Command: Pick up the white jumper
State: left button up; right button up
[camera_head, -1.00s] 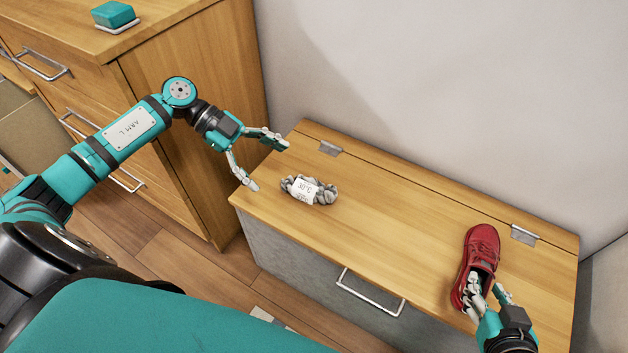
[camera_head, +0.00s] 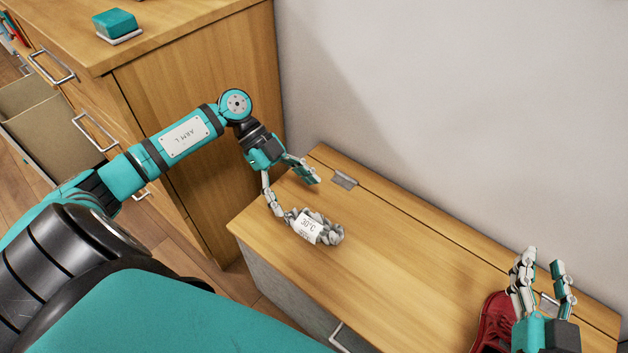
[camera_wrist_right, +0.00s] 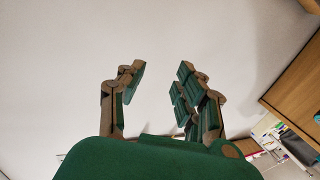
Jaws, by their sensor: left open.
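A small grey-white braided bundle with a white label reading "30°C" (camera_head: 330,233) lies near the left end of the wooden chest lid. I see no other white garment; I cannot tell if this is the jumper. My left gripper (camera_head: 298,197) is open and empty. One fingertip reaches the bundle's left end, the other is apart from it on the far side. I cannot tell if the near finger touches. My right gripper (camera_head: 543,257) is open and empty at the right, fingers pointing up. In the right wrist view its fingers (camera_wrist_right: 162,69) stand apart before a bare wall.
A red shoe (camera_head: 492,325) lies on the wooden chest lid (camera_head: 400,265), partly hidden by my right gripper. A tall wooden cabinet (camera_head: 190,95) stands at left, a teal block (camera_head: 115,22) on top. The lid's middle is clear. The wall (camera_head: 450,110) is behind.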

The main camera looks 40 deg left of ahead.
aim_at(308, 217)
pick_arm(q)
jog(key=b+x, duration=0.1)
jog(key=x, duration=0.4)
jog(key=b+x, duration=0.1)
jog(key=x, duration=0.1)
jog(key=b+x, duration=0.1)
jog(key=shift+s+a+f, duration=0.1)
jog(key=shift+s+f, duration=0.05)
jog(key=shift+f, duration=0.35)
jog(key=shift+d+f, duration=0.1)
jog(key=shift+d, duration=0.1)
jog(key=c, duration=1.4)
pick_arm(e)
jog(key=s+r+t+y, duration=0.1)
jog(key=s+r+t, duration=0.1)
jog(key=r+t, duration=0.2)
jog(key=s+r+t+y, duration=0.2)
jog(key=r+t, duration=0.3)
jog(key=r, duration=0.3)
jog(key=shift+s+a+r+y, duration=0.2)
jog(key=shift+s+r+y, duration=0.15)
jog(key=shift+s, duration=0.45)
